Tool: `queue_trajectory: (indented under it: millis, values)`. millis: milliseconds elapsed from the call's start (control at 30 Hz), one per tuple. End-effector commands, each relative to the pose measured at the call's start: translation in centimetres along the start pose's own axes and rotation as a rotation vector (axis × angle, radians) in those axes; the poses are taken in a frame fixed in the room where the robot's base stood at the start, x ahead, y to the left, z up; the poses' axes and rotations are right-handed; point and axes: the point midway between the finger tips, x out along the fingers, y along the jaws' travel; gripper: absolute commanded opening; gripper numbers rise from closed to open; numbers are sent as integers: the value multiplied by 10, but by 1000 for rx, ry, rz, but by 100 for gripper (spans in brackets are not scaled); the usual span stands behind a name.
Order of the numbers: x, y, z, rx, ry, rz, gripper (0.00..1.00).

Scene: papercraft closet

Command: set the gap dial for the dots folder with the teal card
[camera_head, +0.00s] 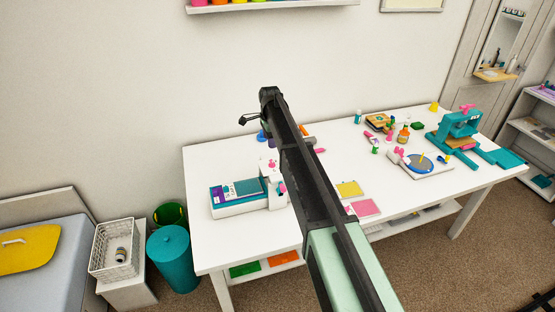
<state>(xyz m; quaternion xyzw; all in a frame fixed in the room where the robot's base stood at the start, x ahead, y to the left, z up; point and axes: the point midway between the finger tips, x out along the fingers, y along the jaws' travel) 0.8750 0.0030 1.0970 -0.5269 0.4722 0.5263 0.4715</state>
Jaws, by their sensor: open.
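A white and teal machine (225,211) stands at the left end of the white table. On its bed lie a teal panel (248,187), which may be the teal card, and a small purple and white piece (218,194). I cannot tell which piece is the dots folder. A pink knob (282,188) shows on the machine's right housing, partly beside my arm; I cannot tell whether it is the gap dial. My gripper (249,120) shows small and dark at the far end of my arm, above and behind the machine. It is open and appears empty. My arm hides part of the table.
Yellow (349,189) and pink (365,207) sheets lie right of my arm. A teal press (460,125) and a white device with a blue disc (420,162) stand farther right, near small bottles. A teal bin (172,258) stands left of the table.

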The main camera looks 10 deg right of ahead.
Motion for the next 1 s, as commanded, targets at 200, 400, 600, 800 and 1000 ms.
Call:
queue_trajectory:
  millis: [200, 400, 600, 800, 1000]
  values:
    - [28, 0, -1, -1, 0, 0, 57]
    - [76, 0, -1, -2, 0, 0, 57]
    - [108, 0, -1, -3, 0, 0, 57]
    - [108, 0, -1, -3, 0, 0, 57]
    - [107, 0, -1, -3, 0, 0, 44]
